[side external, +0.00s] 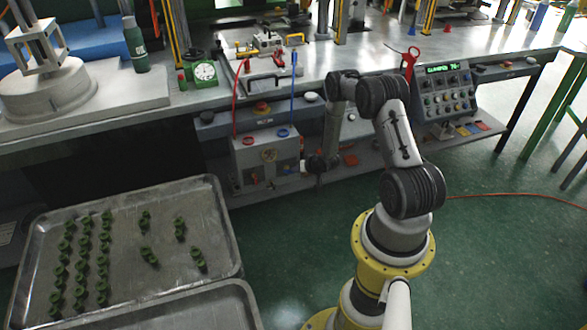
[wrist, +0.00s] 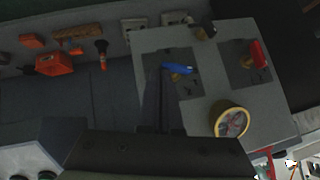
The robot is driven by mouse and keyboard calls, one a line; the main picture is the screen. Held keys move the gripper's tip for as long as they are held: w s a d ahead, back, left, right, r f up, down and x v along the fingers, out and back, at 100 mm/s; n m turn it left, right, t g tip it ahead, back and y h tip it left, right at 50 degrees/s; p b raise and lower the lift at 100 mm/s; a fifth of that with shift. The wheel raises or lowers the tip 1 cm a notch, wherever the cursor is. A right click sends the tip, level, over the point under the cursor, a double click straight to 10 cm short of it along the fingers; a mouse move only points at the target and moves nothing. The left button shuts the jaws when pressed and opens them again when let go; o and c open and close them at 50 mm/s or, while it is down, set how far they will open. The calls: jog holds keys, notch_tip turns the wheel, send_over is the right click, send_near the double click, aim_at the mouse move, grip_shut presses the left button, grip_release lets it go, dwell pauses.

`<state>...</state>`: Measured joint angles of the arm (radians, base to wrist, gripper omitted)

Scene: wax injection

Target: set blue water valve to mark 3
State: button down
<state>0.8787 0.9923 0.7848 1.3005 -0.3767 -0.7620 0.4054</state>
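The blue water valve (wrist: 178,72) shows in the wrist view as a blue lever on a dark plate of the grey valve box. Its handle lies nearly level in that picture. The grey valve box (side external: 262,178) hangs below the bench front in the side view. My gripper (wrist: 161,72) reaches up from the bottom of the wrist view, its dark narrow tips close to the left end of the blue handle. I cannot tell whether they touch it or how far apart the fingers are. In the side view my gripper (side external: 306,164) is at the box's right edge, small and dark. Mark numbers are unreadable.
A red valve (wrist: 258,54) and a round brass-rimmed gauge (wrist: 230,120) sit on the same box. A red hose (side external: 236,100) and a blue hose (side external: 292,95) run down to it. A control panel (side external: 447,100) stands right. A metal tray (side external: 120,215) with green parts is front left.

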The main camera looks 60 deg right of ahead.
jog(key=shift+s+d+f, duration=0.15)
jog(key=shift+s+f, duration=0.1)
jog(key=shift+f, duration=0.2)
jog(key=shift+s+d+f, duration=0.1)
jog(key=shift+d+f, duration=0.05)
jog(key=shift+f, duration=0.6)
jog(key=shift+r, duration=0.1)
dwell(1.1)
jog(key=shift+w+a+r, duration=0.3)
jog(key=shift+w+a, duration=0.35)
jog(key=shift+w, duration=0.05)
jog(key=v, duration=1.4)
jog(key=shift+s+d+f, duration=0.2)
jog(key=shift+s+d, duration=0.1)
jog(key=shift+s, duration=0.05)
